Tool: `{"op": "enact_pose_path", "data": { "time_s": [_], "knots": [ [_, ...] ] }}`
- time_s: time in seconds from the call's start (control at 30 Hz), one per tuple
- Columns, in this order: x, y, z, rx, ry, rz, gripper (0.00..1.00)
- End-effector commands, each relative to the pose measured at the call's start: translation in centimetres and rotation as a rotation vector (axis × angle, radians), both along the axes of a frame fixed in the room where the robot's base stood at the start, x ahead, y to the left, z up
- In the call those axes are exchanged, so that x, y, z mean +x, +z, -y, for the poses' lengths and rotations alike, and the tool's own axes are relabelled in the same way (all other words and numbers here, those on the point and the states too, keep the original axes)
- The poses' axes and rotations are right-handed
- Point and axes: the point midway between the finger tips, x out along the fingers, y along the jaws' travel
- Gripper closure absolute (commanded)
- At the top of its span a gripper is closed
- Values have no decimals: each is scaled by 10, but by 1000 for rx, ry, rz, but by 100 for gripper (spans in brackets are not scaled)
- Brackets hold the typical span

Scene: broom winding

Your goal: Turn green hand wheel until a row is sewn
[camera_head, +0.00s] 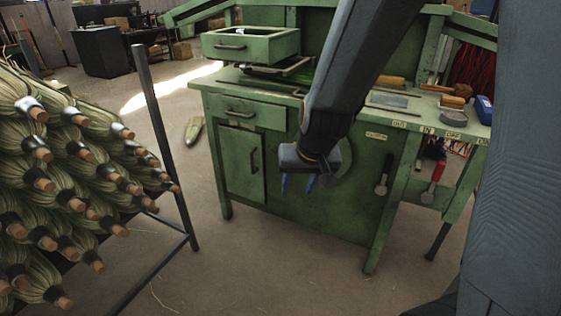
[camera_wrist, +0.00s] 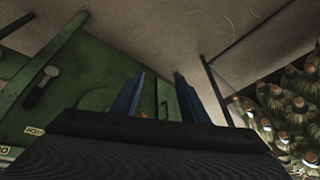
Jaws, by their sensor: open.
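The green workbench (camera_head: 300,215) stands in the middle of the head view. A round green disc, which looks like the hand wheel (camera_head: 345,165), is on its front panel, partly hidden behind my gripper (camera_head: 298,184). A rounded green shape that may be the same wheel (camera_wrist: 97,99) shows in the wrist view, left of my gripper (camera_wrist: 158,78). My gripper points down in front of the bench with its two blue fingers apart and nothing between them. I cannot tell the exact gap to the wheel. No sewn row is visible.
A rack of several brooms (camera_head: 75,180) with a dark metal post (camera_head: 165,145) stands at the left. A lever (camera_head: 383,175) and a red-handled tool (camera_head: 434,182) are at the bench's right. A drawer-like tray (camera_head: 250,44) is on top. Floor between rack and bench is mostly clear.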

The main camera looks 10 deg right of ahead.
Motion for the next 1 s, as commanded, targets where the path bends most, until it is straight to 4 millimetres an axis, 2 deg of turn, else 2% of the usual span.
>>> {"op": "enact_pose_path", "data": {
  "time_s": [0.03,0.1,0.2,0.3,0.4,0.53,0.73,0.9,1.0],
  "knots": [
    [41,-27,-11,4,-22,87,59],
    [92,-41,-19,2,-69,221,59],
    [156,-59,-24,-26,-147,405,59],
    [206,-76,-24,-81,-232,579,59],
    [242,-91,-17,-165,-323,742,59],
    [263,-105,-8,-291,-428,911,59],
    [264,-114,0,-437,-524,1055,59],
    [263,-114,3,-488,-553,1098,59],
    [270,-113,9,-493,-558,1102,59]
  ]
}}
